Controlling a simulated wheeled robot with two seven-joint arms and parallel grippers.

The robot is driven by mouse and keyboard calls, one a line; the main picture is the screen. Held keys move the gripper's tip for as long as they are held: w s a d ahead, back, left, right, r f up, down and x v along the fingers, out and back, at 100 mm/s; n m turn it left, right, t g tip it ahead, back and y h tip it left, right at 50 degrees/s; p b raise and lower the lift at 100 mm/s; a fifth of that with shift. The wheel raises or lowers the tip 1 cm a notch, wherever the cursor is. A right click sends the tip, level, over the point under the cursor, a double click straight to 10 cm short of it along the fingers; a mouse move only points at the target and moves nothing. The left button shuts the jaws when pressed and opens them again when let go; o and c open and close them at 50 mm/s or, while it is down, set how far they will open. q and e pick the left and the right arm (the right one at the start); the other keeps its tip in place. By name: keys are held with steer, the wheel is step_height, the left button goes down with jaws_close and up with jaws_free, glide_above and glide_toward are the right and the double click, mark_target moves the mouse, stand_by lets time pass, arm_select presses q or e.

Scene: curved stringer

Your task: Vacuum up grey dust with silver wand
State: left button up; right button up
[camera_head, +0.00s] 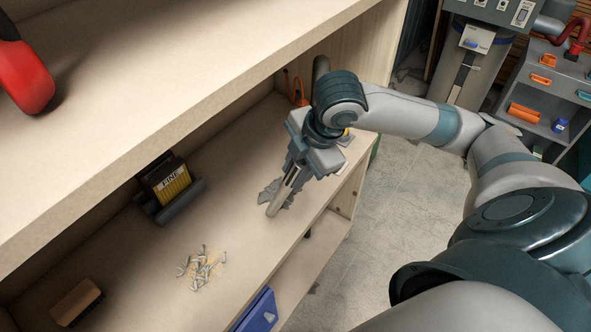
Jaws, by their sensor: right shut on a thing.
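My right gripper (305,160) reaches in from the right over the shelf and is shut on the silver wand (277,201). The wand slants down, with its lower end at or just above the shelf board. Whether the tip touches the board I cannot tell. A patch of grey dust (266,194) lies on the board right beside the wand's lower end, partly hidden behind the wand and gripper. My left gripper is not in view.
The shelf board (140,262) also holds a pile of screws or nails (201,268), a wooden brush or block (76,303) and a yellow box in a dark holder (171,184). An upper board (150,75) with a red object (24,78) overhangs the left.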

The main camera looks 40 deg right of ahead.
steer(key=shift+w+d+r+p, duration=0.1)
steer(key=shift+w+d+p, duration=0.15)
steer(key=shift+d, duration=0.55)
steer(key=shift+w+d+p, duration=0.25)
steer(key=shift+d, duration=0.6)
steer(key=shift+w+d+p, duration=0.25)
steer(key=shift+w+d, duration=0.05)
steer(key=shift+d, duration=0.4)
steer(key=shift+w+d+p, duration=0.25)
steer(key=shift+d, duration=0.45)
steer(key=shift+w+d+p, duration=0.25)
steer(key=shift+d+p, duration=0.1)
steer(key=shift+d, duration=0.45)
steer(key=shift+w+d+p, duration=0.25)
steer(key=shift+d+p, duration=0.05)
steer(key=shift+d, duration=0.45)
